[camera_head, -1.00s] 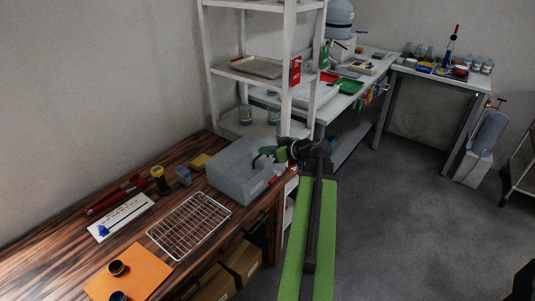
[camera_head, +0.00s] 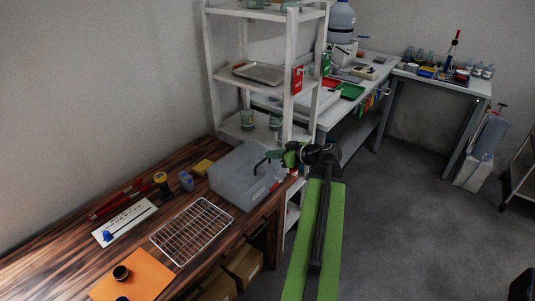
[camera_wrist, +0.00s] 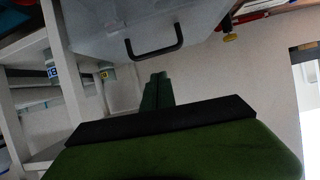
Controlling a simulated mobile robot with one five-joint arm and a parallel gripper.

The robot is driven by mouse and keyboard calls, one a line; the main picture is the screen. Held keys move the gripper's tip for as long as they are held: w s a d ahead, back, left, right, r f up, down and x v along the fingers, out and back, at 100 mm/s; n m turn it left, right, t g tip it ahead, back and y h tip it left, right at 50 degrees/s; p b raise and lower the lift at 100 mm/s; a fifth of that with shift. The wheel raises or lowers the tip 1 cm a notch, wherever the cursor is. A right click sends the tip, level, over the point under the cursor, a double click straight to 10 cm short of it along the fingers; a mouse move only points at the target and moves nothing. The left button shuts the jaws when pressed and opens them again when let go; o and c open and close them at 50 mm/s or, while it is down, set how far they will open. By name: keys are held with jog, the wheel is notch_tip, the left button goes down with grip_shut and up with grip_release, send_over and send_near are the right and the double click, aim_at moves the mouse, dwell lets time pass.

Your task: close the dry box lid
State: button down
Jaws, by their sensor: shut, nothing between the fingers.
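The dry box (camera_head: 236,186) is a translucent grey plastic box at the right end of the wooden bench. Its top looks flat and pale in the head view; I cannot tell exactly how far its lid stands from shut. A black U-shaped handle (camera_wrist: 153,49) shows against the clear plastic in the wrist view. My gripper (camera_head: 272,155) is at the box's right side, close to the dark handle. Its green fingers (camera_wrist: 157,90) are together and empty, just below the handle in the wrist view. Contact with the handle is not clear.
A wire rack (camera_head: 192,231) and an orange mat (camera_head: 135,276) lie on the bench left of the box. White shelving (camera_head: 288,78) stands close behind my gripper. The floor at right is open.

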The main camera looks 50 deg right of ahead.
jog(key=s+f+b, duration=0.3)
jog(key=s+f, duration=0.1)
jog(key=s, duration=0.2)
jog(key=shift+s+d+f, duration=0.15)
jog(key=shift+s+d, duration=0.25)
